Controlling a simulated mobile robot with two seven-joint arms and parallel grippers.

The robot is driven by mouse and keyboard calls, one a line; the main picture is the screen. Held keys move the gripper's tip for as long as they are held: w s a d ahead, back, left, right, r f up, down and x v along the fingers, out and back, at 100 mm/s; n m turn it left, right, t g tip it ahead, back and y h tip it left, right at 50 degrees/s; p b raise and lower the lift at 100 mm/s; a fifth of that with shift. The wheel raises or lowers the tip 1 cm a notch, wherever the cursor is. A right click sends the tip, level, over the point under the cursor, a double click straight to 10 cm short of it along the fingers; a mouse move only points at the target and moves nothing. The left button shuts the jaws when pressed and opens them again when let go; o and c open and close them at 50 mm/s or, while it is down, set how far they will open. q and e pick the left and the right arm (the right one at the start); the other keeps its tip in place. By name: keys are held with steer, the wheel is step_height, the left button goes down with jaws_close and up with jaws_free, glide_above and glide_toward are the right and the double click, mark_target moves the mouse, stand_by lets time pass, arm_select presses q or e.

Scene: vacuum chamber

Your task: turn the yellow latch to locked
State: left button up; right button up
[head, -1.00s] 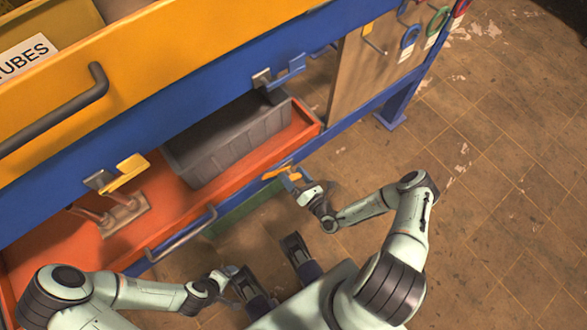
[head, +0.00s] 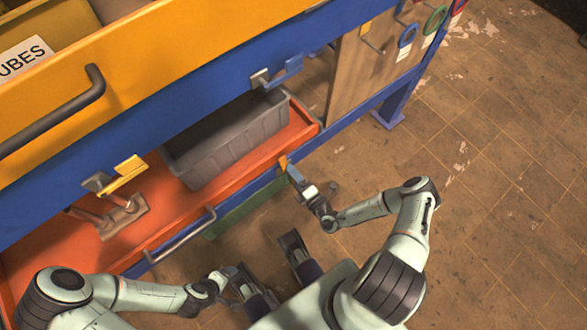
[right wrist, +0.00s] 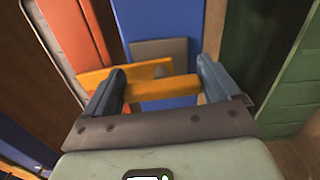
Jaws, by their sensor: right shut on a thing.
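The yellow latch (head: 284,163), orange in tone, is on the blue strip at the right end of the red drawer. In the right wrist view the latch (right wrist: 160,88) crosses between my fingers, in front of a grey plate on a blue face. My right gripper (head: 289,169) is shut on it; the right wrist view also shows this gripper (right wrist: 160,79). The fingers hide part of the latch. My left gripper (head: 238,279) is low in the head view, away from the latch, and its fingers are unclear.
A second yellow piece (head: 123,173) sits on a grey bracket at left, and a blue piece (head: 286,70) is higher up. The floor at right is clear.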

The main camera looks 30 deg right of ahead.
arm_select(q)
steer(key=shift+w+f, duration=0.1)
steer(key=shift+w, duration=0.05)
arm_select(e)
steer(key=shift+a+f+m, duration=0.1)
steer(key=shift+m, duration=0.5)
steer(key=o, duration=1.2)
steer(key=shift+s, duration=0.2)
arm_select(q)
steer(key=shift+s+d+r+g+p, duration=0.15)
steer(key=shift+s+d+r+p, duration=0.1)
steer(key=shift+s+r+p, duration=0.25)
steer(key=shift+s+d+r+g+p, duration=0.2)
steer(key=shift+s+r, duration=0.1)
steer(key=shift+s, duration=0.25)
arm_select(e)
steer(key=s, duration=0.8)
steer(key=s+d, duration=0.1)
steer(key=s, duration=0.4)
